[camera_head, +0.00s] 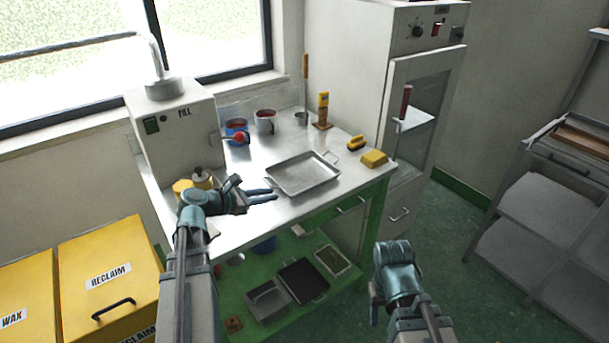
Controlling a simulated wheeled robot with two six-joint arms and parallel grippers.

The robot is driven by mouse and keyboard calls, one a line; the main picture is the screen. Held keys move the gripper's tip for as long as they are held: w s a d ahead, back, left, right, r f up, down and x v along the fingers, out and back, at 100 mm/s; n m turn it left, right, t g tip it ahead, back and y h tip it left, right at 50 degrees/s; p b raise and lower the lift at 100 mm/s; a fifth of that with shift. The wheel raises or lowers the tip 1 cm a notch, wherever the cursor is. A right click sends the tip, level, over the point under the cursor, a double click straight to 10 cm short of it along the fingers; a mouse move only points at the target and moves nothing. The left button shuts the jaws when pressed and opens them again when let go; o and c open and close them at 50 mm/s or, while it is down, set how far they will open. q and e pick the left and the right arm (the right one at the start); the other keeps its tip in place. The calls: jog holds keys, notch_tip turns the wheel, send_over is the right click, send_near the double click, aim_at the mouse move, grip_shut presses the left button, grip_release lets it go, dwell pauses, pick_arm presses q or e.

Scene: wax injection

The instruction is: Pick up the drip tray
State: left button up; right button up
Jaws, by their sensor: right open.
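A shallow, empty grey metal tray (302,173), which looks like the drip tray, lies flat on the steel bench top, with a small loop handle at its far right corner. My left gripper (268,194) is over the bench just left of the tray's near left corner, its fingers pointing right toward it. The fingers look close together with nothing visible between them, and the gap is hard to judge. My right gripper (393,255) is low in front of the bench, right of the tray and well apart from it. Its fingertips are mostly hidden.
The wax machine (176,130) stands left of the tray. Behind are a blue pot (236,126) and a cup (265,122). A yellow block (374,159) and brush (357,143) lie to the right. A dark tray (303,281) and metal bin (268,300) sit on the green lower shelf.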

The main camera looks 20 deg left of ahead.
pick_arm(q)
jog(key=b, duration=0.2)
send_near(299, 192)
jog(key=x, duration=0.3)
jog(key=shift+w+d+r, duration=0.1)
jog(key=shift+w+d, duration=0.05)
jog(key=shift+w, duration=0.15)
jog(key=shift+w+d+b, duration=0.35)
jog(key=shift+w+d, duration=0.1)
jog(key=shift+w, duration=0.15)
jog(key=shift+f, duration=0.25)
jog(key=shift+w+d+f, duration=0.1)
jog(key=shift+w+f, duration=0.1)
jog(key=b+x, duration=0.2)
jog(key=x, duration=0.2)
jog(key=shift+w+f+b, duration=0.15)
jog(key=shift+f+b, duration=0.15)
jog(key=shift+w, duration=0.1)
grip_shut()
